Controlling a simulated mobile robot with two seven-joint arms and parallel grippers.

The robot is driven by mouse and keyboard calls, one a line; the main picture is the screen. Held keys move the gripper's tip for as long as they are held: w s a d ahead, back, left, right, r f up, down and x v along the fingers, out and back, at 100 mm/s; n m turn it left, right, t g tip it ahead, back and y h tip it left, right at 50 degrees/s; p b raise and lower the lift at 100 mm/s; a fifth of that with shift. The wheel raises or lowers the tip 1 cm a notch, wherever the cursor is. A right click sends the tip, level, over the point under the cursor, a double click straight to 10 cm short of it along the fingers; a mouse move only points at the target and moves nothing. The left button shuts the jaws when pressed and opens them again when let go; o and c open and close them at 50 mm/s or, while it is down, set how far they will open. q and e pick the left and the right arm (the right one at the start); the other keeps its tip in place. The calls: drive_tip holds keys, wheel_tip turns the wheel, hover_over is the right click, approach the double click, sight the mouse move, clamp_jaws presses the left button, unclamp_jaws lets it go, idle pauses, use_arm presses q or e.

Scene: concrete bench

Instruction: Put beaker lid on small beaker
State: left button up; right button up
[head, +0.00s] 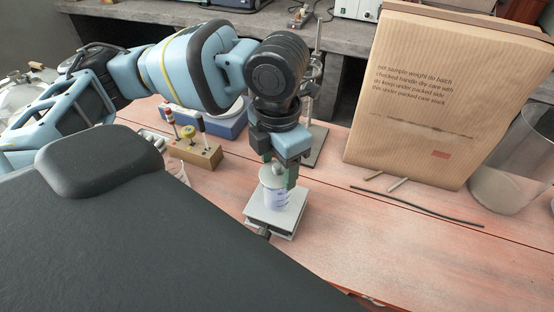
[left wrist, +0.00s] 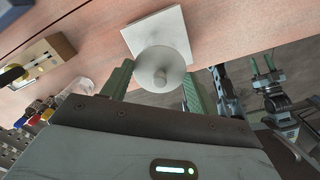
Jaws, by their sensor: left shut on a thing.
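The small beaker (head: 277,198), clear with blue markings, stands upright on a square pale platform (head: 286,221) in the head view. My left gripper (head: 278,176) points down over it. It is shut on the beaker lid (head: 271,179), a pale disc with a knob, which also shows between the green fingers in the left wrist view (left wrist: 160,62). The lid is level at the beaker's mouth; I cannot tell whether it touches the rim. In the left wrist view the lid hides the beaker. My right gripper (left wrist: 262,66) shows there at the right, its fingers apart and empty.
A wooden block with upright tools (head: 196,154) stands left of the platform. A blue-and-white device (head: 222,128) and a stand base (head: 311,148) are behind. A large paper package (head: 440,95), a dark rod (head: 420,206) and a big glass vessel (head: 508,165) lie right. The bench front right is clear.

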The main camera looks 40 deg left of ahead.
sight(278, 165)
use_arm(q)
drive_tip(key=shift+f, duration=0.2)
use_arm(e)
drive_tip(key=shift+w+r, duration=0.15)
drive_tip(key=shift+r, duration=0.1)
use_arm(q)
drive_tip(key=shift+f, duration=0.1)
drive_tip(key=o, duration=1.4)
drive_tip(key=shift+c, duration=0.2)
drive_tip(key=shift+r+p, duration=0.85)
drive_tip(key=shift+r, duration=0.3)
drive_tip(key=shift+r+p, duration=0.6)
drive_tip(key=shift+r, duration=1.8)
use_arm(e)
drive_tip(key=w+r+t, duration=0.1)
drive_tip(key=w+r, duration=0.3)
drive_tip(key=r, duration=0.1)
drive_tip(key=shift+w+r+t, duration=0.2)
drive_tip(key=shift+t, duration=0.1)
